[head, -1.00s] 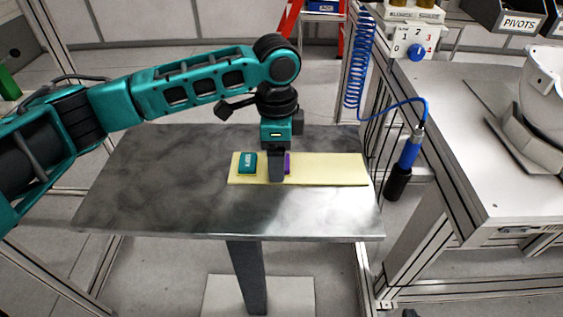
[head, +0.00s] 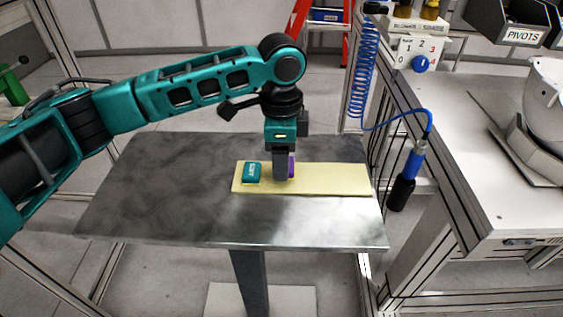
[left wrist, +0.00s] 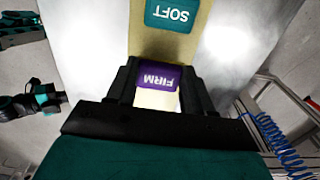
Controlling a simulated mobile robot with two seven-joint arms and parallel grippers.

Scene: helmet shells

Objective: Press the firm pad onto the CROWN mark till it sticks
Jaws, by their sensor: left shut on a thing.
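My left gripper (head: 282,176) is shut on the purple firm pad (head: 291,166), just above the pale yellow strip on the grey table. In the left wrist view the firm pad (left wrist: 158,77) sits between the two fingers, its FIRM label upside down. In the head view the fingers hide most of it. The teal soft pad (head: 252,172) lies on the strip's left end, left of the gripper. A white helmet shell (head: 546,95) stands at the right edge, partly cut off. I cannot see a CROWN mark on it. My right gripper is not in view.
The yellow strip (head: 330,180) is bare on its right. The grey table (head: 160,200) is otherwise clear. A blue hose tool (head: 408,175) hangs between it and the right bench (head: 460,130). A dial box (head: 420,50) and a PIVOTS bin (head: 515,30) stand at the back.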

